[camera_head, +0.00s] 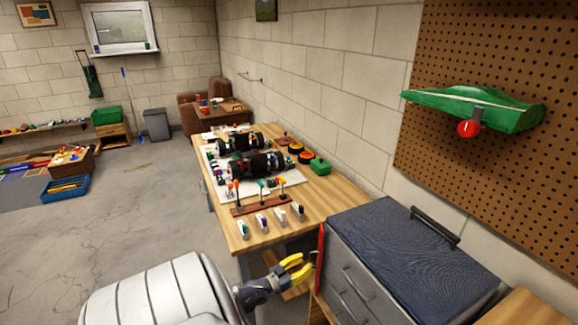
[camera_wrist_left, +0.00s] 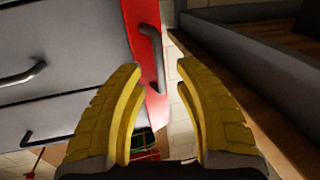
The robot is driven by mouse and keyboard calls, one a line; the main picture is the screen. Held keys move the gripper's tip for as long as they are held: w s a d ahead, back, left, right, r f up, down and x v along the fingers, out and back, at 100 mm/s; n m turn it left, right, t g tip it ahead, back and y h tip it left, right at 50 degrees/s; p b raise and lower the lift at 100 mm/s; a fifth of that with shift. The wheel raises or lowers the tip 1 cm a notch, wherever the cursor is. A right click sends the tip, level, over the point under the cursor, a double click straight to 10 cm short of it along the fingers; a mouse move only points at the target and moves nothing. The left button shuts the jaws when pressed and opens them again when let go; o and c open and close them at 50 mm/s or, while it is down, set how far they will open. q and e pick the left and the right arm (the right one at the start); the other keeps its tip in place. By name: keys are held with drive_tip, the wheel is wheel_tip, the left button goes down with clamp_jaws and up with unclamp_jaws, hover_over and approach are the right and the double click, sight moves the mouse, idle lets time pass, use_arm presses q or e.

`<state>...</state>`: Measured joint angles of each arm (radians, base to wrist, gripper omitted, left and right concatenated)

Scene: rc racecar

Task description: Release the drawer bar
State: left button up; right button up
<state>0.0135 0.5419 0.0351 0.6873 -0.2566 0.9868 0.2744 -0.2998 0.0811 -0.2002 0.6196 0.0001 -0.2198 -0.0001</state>
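The drawer bar is a red upright strip (camera_head: 320,258) on the left edge of the grey drawer cabinet's front (camera_head: 358,285). In the left wrist view the red strip (camera_wrist_left: 141,14) carries a curved grey handle (camera_wrist_left: 154,52). My left gripper (camera_head: 308,263) has yellow fingers and is beside the strip. In the wrist view its fingertips (camera_wrist_left: 159,68) are spread apart, with the lower part of the handle showing between them. Nothing is clearly gripped; whether a finger touches the handle I cannot tell. My right gripper is not in view.
The cabinet has a dark padded top (camera_head: 410,245) and grey drawer handles (camera_head: 355,285). A wooden workbench (camera_head: 330,195) with car parts and small tools stands behind it, along the wall. A green car body (camera_head: 480,108) hangs on the pegboard.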

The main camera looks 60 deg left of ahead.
sight(311, 258)
use_arm(q)
drive_tip(key=s, duration=0.8)
drive_tip(key=shift+s+d, duration=0.2)
drive_tip(key=shift+s, duration=0.05)
drive_tip(key=shift+c, duration=0.3)
drive_tip(key=shift+n, duration=0.6)
drive_tip(key=s+d, duration=0.1)
drive_tip(key=s+d+f, duration=0.1)
drive_tip(key=s+d, duration=0.1)
drive_tip(key=shift+s+d+f, duration=0.15)
drive_tip(key=shift+d+f, duration=0.05)
drive_tip(key=shift+f, duration=0.2)
drive_tip(key=shift+c, duration=1.1)
drive_tip(key=shift+d+r+n+g+y, duration=0.8)
drive_tip(key=shift+d+r+n+y, duration=0.85)
drive_tip(key=shift+y, duration=1.65)
drive_tip(key=x, duration=1.6)
drive_tip(key=shift+w+a+f, duration=0.15)
drive_tip(key=shift+w+a, duration=0.1)
drive_tip(key=shift+w, duration=0.1)
drive_tip(key=shift+o, duration=0.4)
